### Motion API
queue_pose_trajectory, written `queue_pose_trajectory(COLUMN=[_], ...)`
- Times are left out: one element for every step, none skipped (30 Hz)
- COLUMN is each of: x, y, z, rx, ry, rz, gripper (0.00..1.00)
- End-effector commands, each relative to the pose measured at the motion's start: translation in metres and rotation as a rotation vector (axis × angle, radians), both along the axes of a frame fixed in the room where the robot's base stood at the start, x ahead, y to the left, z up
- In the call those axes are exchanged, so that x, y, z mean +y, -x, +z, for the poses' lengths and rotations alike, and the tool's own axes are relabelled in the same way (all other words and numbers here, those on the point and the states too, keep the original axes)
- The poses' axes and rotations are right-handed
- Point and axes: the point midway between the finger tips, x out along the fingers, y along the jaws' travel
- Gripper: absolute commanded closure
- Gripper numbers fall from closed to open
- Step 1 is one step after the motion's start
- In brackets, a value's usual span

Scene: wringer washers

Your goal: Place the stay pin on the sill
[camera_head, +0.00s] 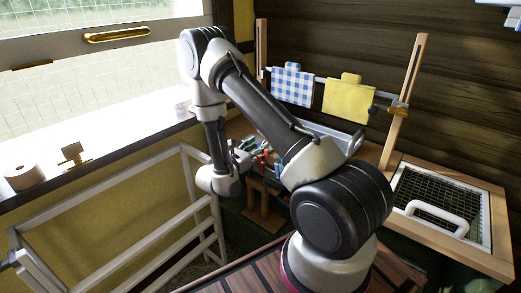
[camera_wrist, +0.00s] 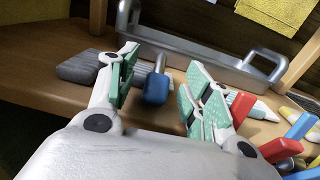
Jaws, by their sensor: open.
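In the wrist view, a short pin with a blue grip (camera_wrist: 156,88) and a thin metal shaft lies on the wooden bench (camera_wrist: 55,98); it looks like the stay pin. My gripper (camera_wrist: 160,70) is open, with its green-padded fingers on either side of the blue grip. I cannot tell whether either pad touches it. In the head view my gripper (camera_head: 243,160) is small beside the bench, and the pin cannot be made out there. The sill (camera_head: 95,145) runs under the bright window at left, with a brass fitting (camera_head: 73,154) and a pale roll (camera_head: 24,176) on it.
A grey block (camera_wrist: 78,68) lies left of the pin. A metal tray (camera_wrist: 205,62) stands behind. Red, blue and yellow items (camera_wrist: 285,148) crowd the right finger. A white railing (camera_head: 125,215) stands before the sill. Blue-checked (camera_head: 292,86) and yellow cloths (camera_head: 349,99) hang behind the bench.

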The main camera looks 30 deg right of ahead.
Motion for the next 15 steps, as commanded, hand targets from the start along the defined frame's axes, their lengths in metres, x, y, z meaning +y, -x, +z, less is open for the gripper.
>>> queue_pose_trajectory(x=[-0.0011,-0.0011,-0.001,-0.0009,-0.0008,-0.0008,-0.0007,-0.0007,-0.0007,-0.0006,-0.0006,-0.0006,-0.0006,-0.0006,-0.0006], y=[-0.0005,-0.0005,-0.0005,-0.0006,-0.0005,-0.0005,-0.0004,-0.0004,-0.0004,-0.0004,-0.0004,-0.0004,-0.0004,-0.0004,-0.0004], z=[0.0,0.0,0.0,0.0,0.0,0.0,-0.0001,-0.0001,-0.0001,-0.0001,-0.0001,-0.0001,-0.0001,-0.0001,-0.0001], rx=[0.0,0.0,0.0,0.0,0.0,0.0,0.0,0.0,0.0,0.0,0.0,0.0,0.0,0.0,0.0], ry=[0.0,0.0,0.0,0.0,0.0,0.0,0.0,0.0,0.0,0.0,0.0,0.0,0.0,0.0,0.0], rz=[0.0,0.0,0.0,0.0,0.0,0.0,0.0,0.0,0.0,0.0,0.0,0.0,0.0,0.0,0.0], gripper=[0.5,0.5,0.5,0.5,0.5,0.5,0.55,0.61,0.68,0.74,0.79,0.86,0.92,0.97,0.99])
